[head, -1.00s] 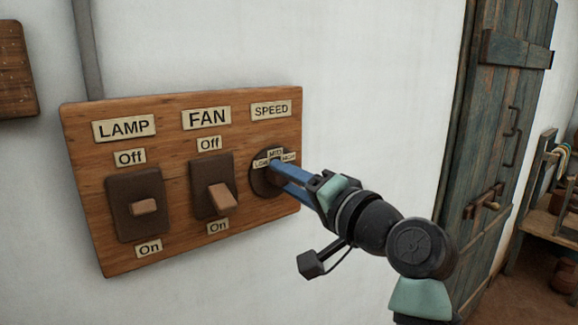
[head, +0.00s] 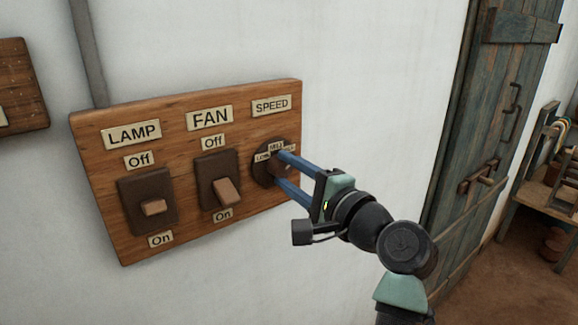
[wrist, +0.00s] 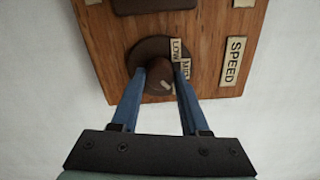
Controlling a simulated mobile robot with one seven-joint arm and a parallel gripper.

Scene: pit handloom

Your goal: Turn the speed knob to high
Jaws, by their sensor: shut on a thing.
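The speed knob (wrist: 159,78) is a round brown knob on a dark disc under the SPEED label (head: 271,105). My gripper (wrist: 158,85) is shut on it, with one blue finger on each side of the knob in the wrist view. In the head view my gripper (head: 279,167) reaches the knob from the right, its fingers one above the other. A pale mark on the knob points to the lower right in the wrist view, away from the LOW label (wrist: 177,50) and past the MID label (wrist: 186,70). The HIGH label is mostly hidden by a finger.
The wooden panel (head: 100,190) also carries a LAMP switch (head: 153,207) and a FAN switch (head: 228,192), left of the knob. White wall is free around it. A weathered door (head: 490,130) stands to the right.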

